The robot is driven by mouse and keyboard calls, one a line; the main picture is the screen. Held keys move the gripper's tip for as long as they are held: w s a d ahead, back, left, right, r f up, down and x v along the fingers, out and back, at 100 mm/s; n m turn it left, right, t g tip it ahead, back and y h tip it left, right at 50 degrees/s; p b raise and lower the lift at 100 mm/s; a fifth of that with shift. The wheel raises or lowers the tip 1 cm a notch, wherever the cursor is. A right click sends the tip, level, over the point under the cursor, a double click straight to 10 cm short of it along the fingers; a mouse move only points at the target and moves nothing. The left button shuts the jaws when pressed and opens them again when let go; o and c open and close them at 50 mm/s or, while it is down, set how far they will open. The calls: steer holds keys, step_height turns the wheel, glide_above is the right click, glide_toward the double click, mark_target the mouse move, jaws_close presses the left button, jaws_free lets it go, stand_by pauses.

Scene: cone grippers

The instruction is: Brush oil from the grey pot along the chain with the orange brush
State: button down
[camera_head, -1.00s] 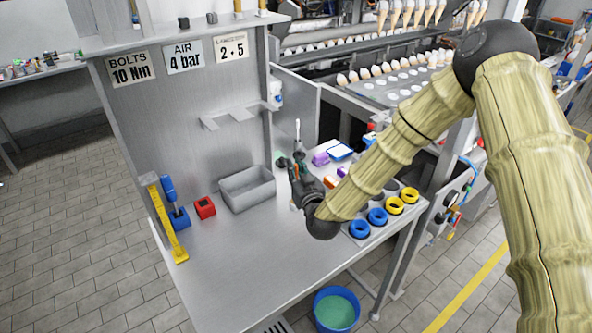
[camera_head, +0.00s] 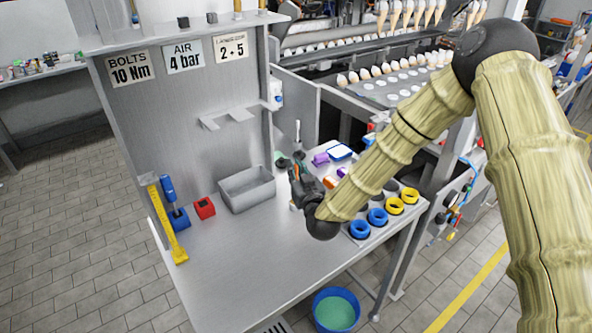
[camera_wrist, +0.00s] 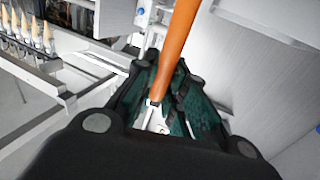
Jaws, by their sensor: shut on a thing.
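The orange brush (camera_wrist: 178,45) shows in the wrist view as a smooth orange handle running from the top edge down between my gripper's fingers. My gripper (camera_wrist: 163,92) is shut on that handle. The brush's bristles are not visible. I cannot clearly pick out the grey pot; small dark round items (camera_head: 282,161) sit behind my gripper, partly hidden. The chain cannot be identified in either view.
A grey open bin (camera_head: 232,202) stands on the metal bench (camera_head: 225,270). Blue rings (camera_head: 377,218) and yellow rings (camera_head: 394,206) lie at right. The bench front is clear.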

stand_by(0.3)
steer(key=shift+r+p, duration=1.4)
steer(key=shift+r, duration=2.05)
